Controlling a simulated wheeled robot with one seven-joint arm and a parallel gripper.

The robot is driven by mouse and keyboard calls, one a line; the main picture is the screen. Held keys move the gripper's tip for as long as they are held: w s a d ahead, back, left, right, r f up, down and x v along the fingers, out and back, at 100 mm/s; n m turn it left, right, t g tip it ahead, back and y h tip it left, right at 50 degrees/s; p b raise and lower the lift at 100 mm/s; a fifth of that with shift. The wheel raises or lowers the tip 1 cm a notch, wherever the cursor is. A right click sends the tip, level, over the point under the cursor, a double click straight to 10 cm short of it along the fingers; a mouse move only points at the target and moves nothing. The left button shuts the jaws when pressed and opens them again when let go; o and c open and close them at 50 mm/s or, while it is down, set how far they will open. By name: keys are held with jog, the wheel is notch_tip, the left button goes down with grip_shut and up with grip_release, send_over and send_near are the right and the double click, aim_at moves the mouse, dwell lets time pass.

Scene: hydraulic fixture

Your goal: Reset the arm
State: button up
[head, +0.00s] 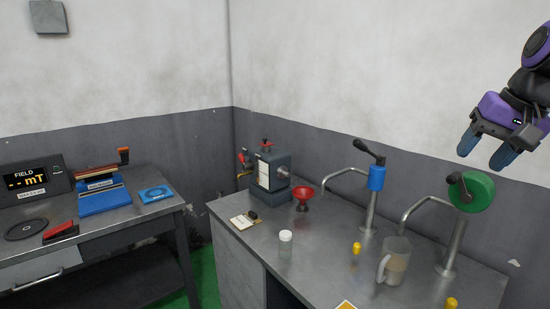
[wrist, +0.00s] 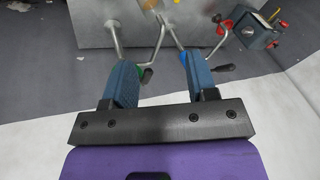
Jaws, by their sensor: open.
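My gripper (head: 484,149) is raised in the air at the upper right of the head view, above the right end of the metal bench. Its two blue fingers are apart with nothing between them. In the wrist view my gripper (wrist: 156,78) also shows open and empty, with the bench and its taps beyond the fingers. A tap with a green round head (head: 471,191) stands below the fingers in the head view. A tap with a blue body (head: 377,178) stands left of it. The gripper appears apart from both.
The right bench (head: 330,283) carries a grey hydraulic device (head: 270,171), a red funnel (head: 303,194), a white-capped bottle (head: 286,246), a glass mug (head: 394,262) and small yellow pieces. The left table (head: 120,220) holds a field meter (head: 33,182) and a blue device (head: 104,198).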

jog(key=s+a+f+n+h, duration=0.1)
jog(key=s+a+f+n, duration=0.1)
jog(key=s, duration=0.5)
jog(key=s+a+f+n+t, duration=0.1)
jog(key=s+a+f+n, duration=0.1)
jog(key=s, duration=0.5)
jog(key=shift+a+f+n+h, duration=0.15)
jog(key=shift+a+n+h, duration=0.3)
jog(key=shift+a, duration=0.65)
